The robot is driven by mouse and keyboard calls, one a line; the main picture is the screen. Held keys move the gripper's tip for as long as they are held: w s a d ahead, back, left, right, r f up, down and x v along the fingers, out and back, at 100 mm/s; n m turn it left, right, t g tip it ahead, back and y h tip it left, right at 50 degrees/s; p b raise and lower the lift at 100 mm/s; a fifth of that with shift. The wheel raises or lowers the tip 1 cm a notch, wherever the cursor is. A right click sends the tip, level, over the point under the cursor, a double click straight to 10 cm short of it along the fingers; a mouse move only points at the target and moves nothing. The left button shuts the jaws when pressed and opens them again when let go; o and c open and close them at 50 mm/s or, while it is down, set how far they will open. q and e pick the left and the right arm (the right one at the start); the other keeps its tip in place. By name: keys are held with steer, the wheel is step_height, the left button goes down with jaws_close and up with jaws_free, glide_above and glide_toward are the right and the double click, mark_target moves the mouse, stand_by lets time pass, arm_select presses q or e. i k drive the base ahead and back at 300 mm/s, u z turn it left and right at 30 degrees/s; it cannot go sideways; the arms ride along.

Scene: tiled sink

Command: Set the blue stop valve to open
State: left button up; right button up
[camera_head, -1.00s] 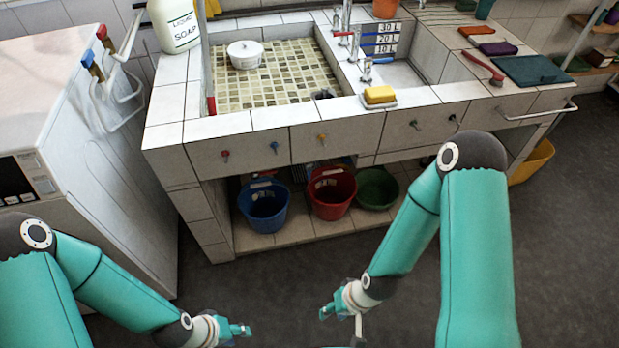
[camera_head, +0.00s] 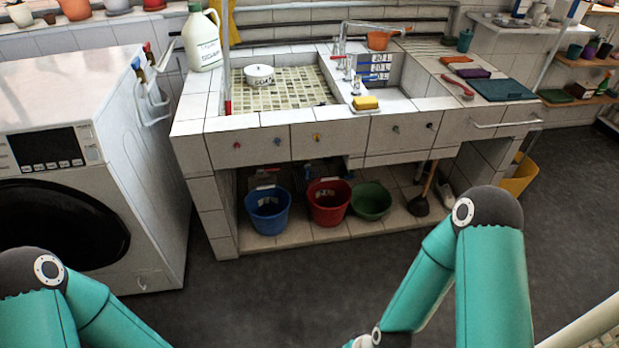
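A small blue knob (camera_head: 278,142) sits on the tiled front of the sink, between a red knob (camera_head: 237,146) and an orange knob (camera_head: 317,137). A blue-ended fitting (camera_head: 138,64) and a red-ended fitting (camera_head: 148,48) show above white hoses beside the washing machine. I cannot tell which blue part is the stop valve, nor its setting. Both my grippers are below the frame. My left arm is at the lower left and my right arm at the lower right, both well short of the sink.
The washing machine (camera_head: 60,190) stands left of the sink counter (camera_head: 262,120). Blue (camera_head: 268,212), red (camera_head: 328,203) and green (camera_head: 371,201) buckets stand on the shelf below. A yellow sponge (camera_head: 365,103) lies on the front edge. The floor (camera_head: 270,290) before the sink is clear.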

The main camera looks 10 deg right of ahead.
mark_target(307, 164)
steer(key=u, duration=4.65)
steer(key=k, duration=0.1)
steer(key=z, duration=2.9)
steer(key=i, duration=0.8)
steer(key=u, duration=0.35)
steer(key=i, duration=0.75)
steer(key=z, duration=2.9)
steer(key=i, duration=1)
steer(key=u, duration=0.15)
